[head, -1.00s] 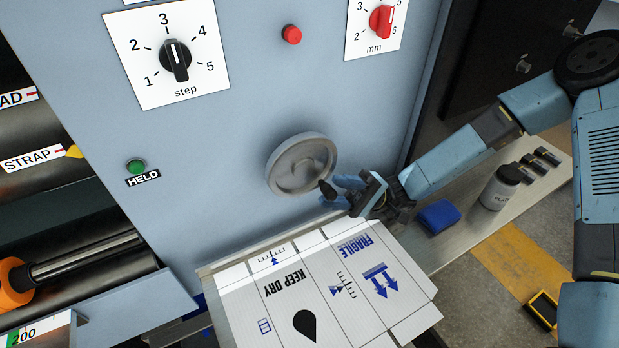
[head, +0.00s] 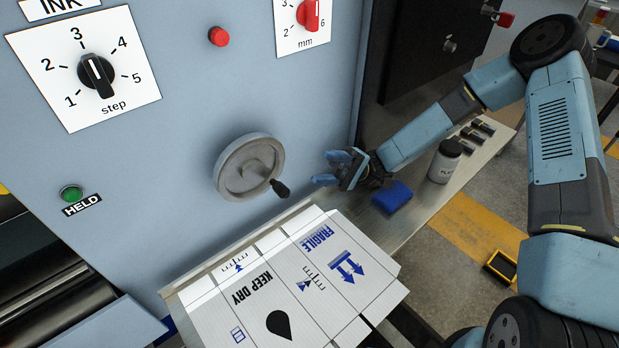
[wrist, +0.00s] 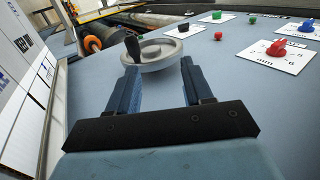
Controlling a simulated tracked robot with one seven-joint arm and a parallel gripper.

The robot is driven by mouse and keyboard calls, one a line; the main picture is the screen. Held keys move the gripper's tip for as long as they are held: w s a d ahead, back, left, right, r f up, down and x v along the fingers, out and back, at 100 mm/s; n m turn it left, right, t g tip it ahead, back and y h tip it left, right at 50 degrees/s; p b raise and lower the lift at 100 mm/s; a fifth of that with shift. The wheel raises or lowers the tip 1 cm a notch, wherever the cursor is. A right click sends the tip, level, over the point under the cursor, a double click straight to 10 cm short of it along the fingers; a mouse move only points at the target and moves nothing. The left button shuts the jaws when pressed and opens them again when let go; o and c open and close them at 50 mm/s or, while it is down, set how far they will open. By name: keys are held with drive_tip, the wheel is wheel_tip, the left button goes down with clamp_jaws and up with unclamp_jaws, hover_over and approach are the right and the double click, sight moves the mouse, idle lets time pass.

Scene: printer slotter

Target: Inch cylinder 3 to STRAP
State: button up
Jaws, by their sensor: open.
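The grey handwheel (head: 248,168) sits on the blue-grey machine face, its dark handle (head: 281,188) at the lower right of its rim. My gripper (head: 328,168) is open and empty to the right of the handle, apart from it. In the wrist view the handwheel (wrist: 165,55) lies beyond the spread fingers, with its handle (wrist: 133,48) at the left. The step knob (head: 97,77) points about at 3. The green button (head: 71,193) marked HELD is at the left. The STRAP mark and its pointer are out of the head view.
A printed cardboard sheet (head: 285,275) lies below the wheel. A bench (head: 440,205) at the right holds a blue block (head: 392,197) and a jar (head: 445,161). A red button (head: 219,37) and the mm knob (head: 311,14) are above. Rollers (wrist: 145,20) show in the wrist view.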

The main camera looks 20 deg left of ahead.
drive_tip(key=w, duration=0.1)
drive_tip(key=w+d, duration=0.1)
drive_tip(key=shift+w+d, duration=0.3)
drive_tip(key=shift+w, duration=0.05)
